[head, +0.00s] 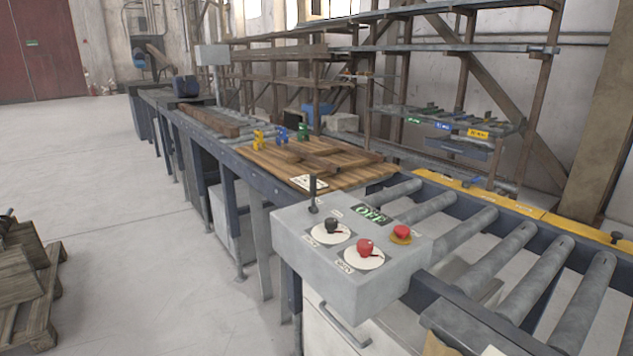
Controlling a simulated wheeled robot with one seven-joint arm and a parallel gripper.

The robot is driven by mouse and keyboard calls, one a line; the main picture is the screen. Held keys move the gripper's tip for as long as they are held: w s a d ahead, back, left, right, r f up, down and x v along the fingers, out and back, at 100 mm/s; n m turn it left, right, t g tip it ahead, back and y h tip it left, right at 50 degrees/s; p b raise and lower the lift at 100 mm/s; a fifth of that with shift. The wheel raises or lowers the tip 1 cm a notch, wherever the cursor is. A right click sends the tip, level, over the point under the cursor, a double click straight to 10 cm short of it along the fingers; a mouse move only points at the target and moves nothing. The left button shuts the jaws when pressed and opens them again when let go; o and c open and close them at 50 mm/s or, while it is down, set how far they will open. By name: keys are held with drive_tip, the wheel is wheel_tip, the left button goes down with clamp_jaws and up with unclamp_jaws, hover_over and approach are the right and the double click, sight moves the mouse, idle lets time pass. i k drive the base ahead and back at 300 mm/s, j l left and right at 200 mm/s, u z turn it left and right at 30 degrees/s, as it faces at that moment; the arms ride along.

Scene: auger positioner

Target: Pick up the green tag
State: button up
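A small green piece (302,131) stands at the back of a wooden board on the conveyor line, to the right of a blue piece (282,134) and a yellow piece (258,140). A small green label (413,120) also shows on the front edge of the rack shelf at right, left of a blue label (443,126) and a yellow label (478,133). I cannot tell which green item is the tag. My gripper is not in view.
The wooden board (262,158) carries crossed wooden bars. A grey control box (300,245) with a lever, dials, a red button and an "OFF" sign stands in front of it. Metal rollers (480,250) lie at right. The floor (120,220) at left is mostly clear, with a pallet (35,320) at the edge.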

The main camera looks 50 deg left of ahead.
sight(303, 128)
drive_tip(key=i+j+u, duration=0.2)
drive_tip(key=j, duration=0.35)
drive_tip(key=i+j+u, duration=0.2)
drive_tip(key=j, duration=0.35)
drive_tip(key=i+j+u, duration=0.2)
drive_tip(key=j, duration=0.3)
drive_tip(key=i+j+u, duration=0.2)
drive_tip(key=j, duration=0.3)
drive_tip(key=i+j+u, duration=0.2)
drive_tip(key=j, duration=0.25)
drive_tip(key=i, duration=0.1)
